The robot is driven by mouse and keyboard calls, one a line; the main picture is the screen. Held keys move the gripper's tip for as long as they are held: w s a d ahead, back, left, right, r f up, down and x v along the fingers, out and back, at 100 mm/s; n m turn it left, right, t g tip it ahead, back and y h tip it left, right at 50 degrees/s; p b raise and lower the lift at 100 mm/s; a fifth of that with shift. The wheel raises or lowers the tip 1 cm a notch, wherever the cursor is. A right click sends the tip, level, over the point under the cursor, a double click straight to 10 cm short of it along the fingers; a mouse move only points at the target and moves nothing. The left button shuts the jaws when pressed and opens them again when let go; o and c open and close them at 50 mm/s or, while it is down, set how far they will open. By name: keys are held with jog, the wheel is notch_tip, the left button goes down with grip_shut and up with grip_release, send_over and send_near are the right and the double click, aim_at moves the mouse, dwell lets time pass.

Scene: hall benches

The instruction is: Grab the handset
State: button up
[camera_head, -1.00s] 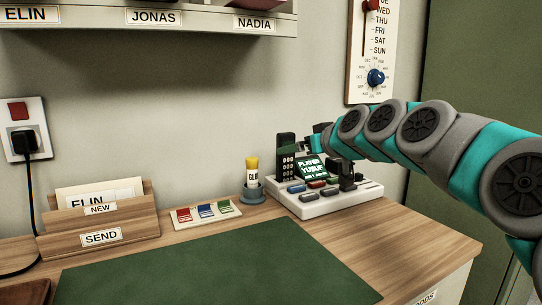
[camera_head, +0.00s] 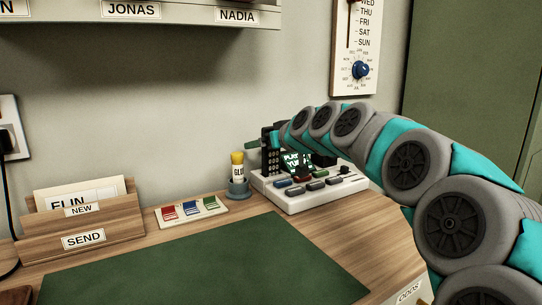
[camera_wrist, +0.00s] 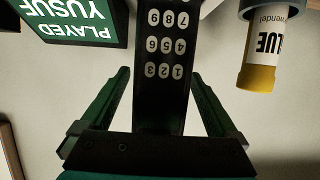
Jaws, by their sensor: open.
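The handset (camera_head: 270,160) is a black upright bar with white number keys, standing at the left end of the pale console (camera_head: 310,198). In the wrist view the handset (camera_wrist: 163,45) appears upside down between the two dark green fingers of my gripper (camera_wrist: 158,76). The gripper is open, with one finger on each side of the handset and a gap visible on both sides. In the head view my gripper (camera_head: 274,137) is at the handset's top, partly hidden by my arm.
A glue stick (camera_head: 238,168) in a round holder stands just left of the console; it is close in the wrist view (camera_wrist: 262,52). The console's lit screen (camera_wrist: 75,18) is on the other side. A card with coloured switches (camera_head: 190,211), a letter holder (camera_head: 85,225) and a green mat (camera_head: 200,265) lie left.

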grip_shut()
dwell(0.8)
